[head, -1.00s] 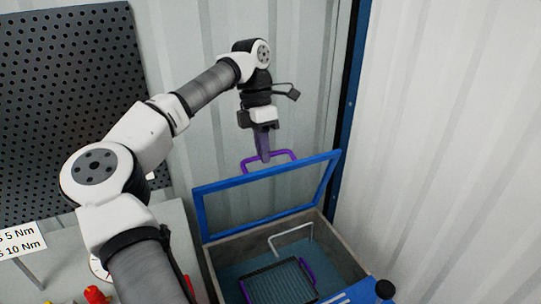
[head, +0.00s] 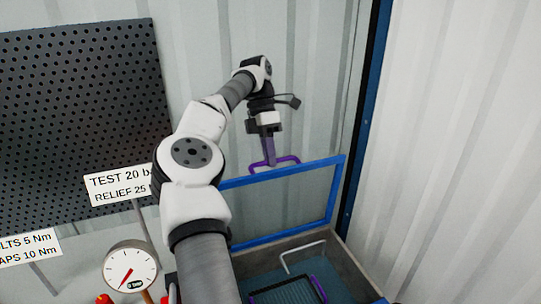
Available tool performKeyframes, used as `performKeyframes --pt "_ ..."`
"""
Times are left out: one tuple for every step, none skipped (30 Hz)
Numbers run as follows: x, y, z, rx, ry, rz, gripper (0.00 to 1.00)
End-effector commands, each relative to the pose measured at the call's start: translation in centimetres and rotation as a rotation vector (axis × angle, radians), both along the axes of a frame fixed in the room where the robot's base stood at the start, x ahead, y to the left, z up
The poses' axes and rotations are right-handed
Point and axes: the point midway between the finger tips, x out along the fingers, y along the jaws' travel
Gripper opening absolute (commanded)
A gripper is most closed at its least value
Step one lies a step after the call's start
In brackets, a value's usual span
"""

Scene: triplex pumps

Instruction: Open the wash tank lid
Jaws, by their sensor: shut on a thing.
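The wash tank lid (head: 284,241) is a blue frame with a see-through middle. It stands raised, close to upright, at the back of the wash tank (head: 344,266). A purple handle (head: 287,160) sticks out at the lid's top edge. My gripper (head: 270,162) points down from above and is shut on this handle, near its left part. The tank is a grey open box with a teal inside. A purple-handled basket (head: 290,293) lies in it, partly cut off by the picture's bottom edge. My arm hides the tank's left side.
A pressure gauge (head: 131,267) and a sign reading "TEST 20" (head: 122,186) stand at the left, close to my arm. A black perforated panel (head: 75,110) is behind them. Corrugated walls and a blue post (head: 369,120) close in the back and right.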

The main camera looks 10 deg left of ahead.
Motion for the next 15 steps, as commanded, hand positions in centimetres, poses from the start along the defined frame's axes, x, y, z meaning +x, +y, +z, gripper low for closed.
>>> performKeyframes --pt "-0.09 0.36 -0.97 0.007 0.013 0.005 0.0" --pt "-0.09 0.38 -0.98 0.007 0.013 0.005 0.0" --pt "-0.09 0.37 -0.98 0.007 0.013 0.005 0.0" --pt "-0.09 0.37 -0.98 0.008 0.014 0.004 0.0" --pt "-0.09 0.37 -0.98 0.008 0.014 0.004 0.0" --pt "-0.1 0.37 -0.99 0.008 0.014 0.004 0.0" --pt "-0.1 0.38 -0.99 0.008 0.014 0.004 0.0" --pt "-0.1 0.38 -0.99 0.008 0.014 0.004 0.0" --pt "-0.1 0.37 -0.99 0.008 0.014 0.004 0.13" --pt "-0.1 0.36 -1.0 0.007 0.013 0.005 0.17" --pt "-0.09 0.34 -0.98 0.007 0.013 0.004 0.21" --pt "-0.09 0.31 -0.91 0.006 0.012 0.004 0.26" --pt "-0.08 0.27 -0.85 0.006 0.011 0.004 0.3" --pt "-0.08 0.25 -0.79 0.006 0.011 0.004 0.32" --pt "-0.07 0.23 -0.71 0.004 0.01 0.003 0.32"
